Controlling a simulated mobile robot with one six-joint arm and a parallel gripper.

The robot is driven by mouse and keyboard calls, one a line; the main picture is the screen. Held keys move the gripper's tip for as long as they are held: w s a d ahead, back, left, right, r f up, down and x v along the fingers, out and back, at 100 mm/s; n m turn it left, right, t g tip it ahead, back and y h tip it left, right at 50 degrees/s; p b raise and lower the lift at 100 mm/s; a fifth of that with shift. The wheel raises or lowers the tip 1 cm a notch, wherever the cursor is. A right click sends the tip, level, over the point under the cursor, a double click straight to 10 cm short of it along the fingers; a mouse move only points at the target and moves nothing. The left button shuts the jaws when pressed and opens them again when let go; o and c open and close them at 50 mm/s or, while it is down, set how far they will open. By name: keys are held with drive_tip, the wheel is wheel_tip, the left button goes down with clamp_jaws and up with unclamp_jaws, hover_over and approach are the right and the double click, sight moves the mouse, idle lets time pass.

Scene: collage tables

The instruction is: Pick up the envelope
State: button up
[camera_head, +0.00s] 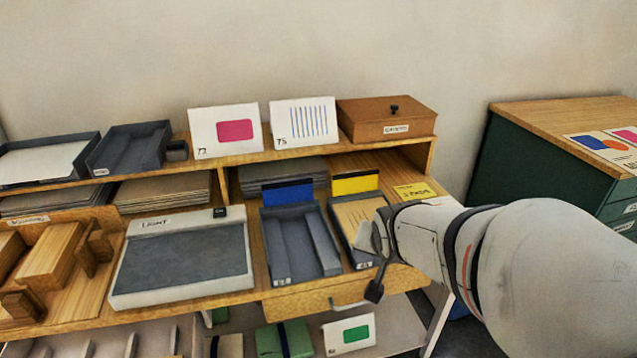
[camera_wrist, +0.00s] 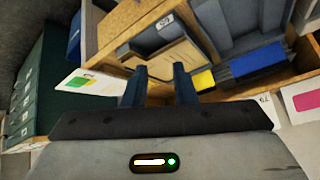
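No item is plainly marked as the envelope. A flat tan piece (camera_head: 356,215) lies in the small grey tray with a yellow divider, and it may be the envelope; I cannot tell for sure. It also shows in the wrist view (camera_wrist: 172,58), beyond the fingers. My gripper (camera_head: 374,262) is over the front right of that tray and hides part of it. In the wrist view my gripper (camera_wrist: 160,82) has its two dark fingers apart, with nothing seen held between them.
A grey tray (camera_head: 297,245) with a blue divider stands just left, beside a light pad (camera_head: 180,263). White cards (camera_head: 224,131) and a brown box (camera_head: 386,120) stand on the upper shelf. A green cabinet (camera_head: 540,165) is at right. A green-marked card (camera_head: 349,334) is below.

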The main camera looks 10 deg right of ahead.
drive_tip(key=w+d+f+m+t+y+b, duration=0.1)
drive_tip(key=w+d+f+m+t+b, duration=0.35)
drive_tip(key=f+m+t+b, duration=0.35)
drive_tip(key=w+d+f+m+t+y+b, duration=0.25)
drive_tip(key=w+d+f+m+b, duration=0.2)
drive_tip(key=f+b, duration=0.35)
drive_tip(key=shift+n+t+h, duration=0.25)
drive_tip(key=shift+n+h, duration=0.2)
drive_tip(key=w+b, duration=0.1)
drive_tip(key=w, duration=0.1)
drive_tip(key=w+b, duration=0.1)
drive_tip(key=w, duration=0.1)
drive_tip(key=w+r+b, duration=0.1)
drive_tip(key=w, duration=0.1)
drive_tip(key=shift+w+d+r+b, duration=0.1)
drive_tip(key=shift+w+d+b, duration=0.05)
drive_tip(key=shift+w+b, duration=0.25)
drive_tip(key=shift+c, duration=0.4)
clamp_jaws()
